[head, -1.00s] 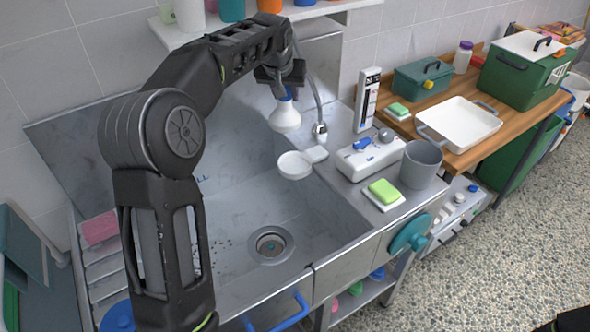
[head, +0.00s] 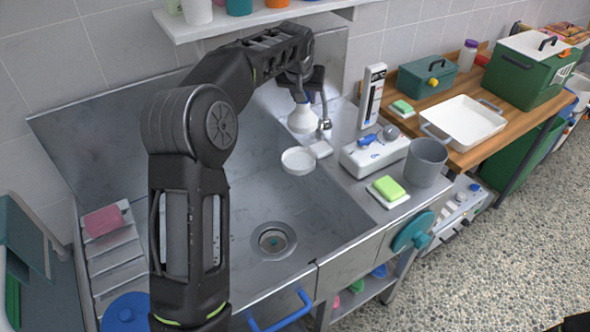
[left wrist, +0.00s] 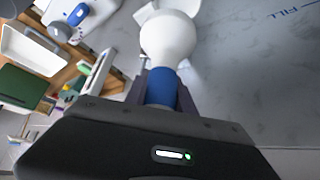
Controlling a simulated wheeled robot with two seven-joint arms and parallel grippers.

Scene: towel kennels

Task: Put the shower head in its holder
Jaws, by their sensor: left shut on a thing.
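My left gripper (head: 302,82) is shut on the shower head (head: 302,118), a white bulb-shaped head with a blue neck. The head hangs face down above the right side of the sink basin. In the left wrist view the fingers (left wrist: 161,92) close around the blue neck, and the white shower head (left wrist: 168,38) points away from the camera. A round white dish-like piece (head: 297,160) with a square bracket, possibly the holder, sits at the basin's right edge, just below and apart from the shower head.
A metal hose or tap (head: 324,124) stands right beside the shower head. On the right ledge are a white box (head: 373,153) with blue parts, a grey cup (head: 426,162) and a green sponge (head: 388,188). A shelf (head: 260,20) hangs above. The basin (head: 262,200) is clear.

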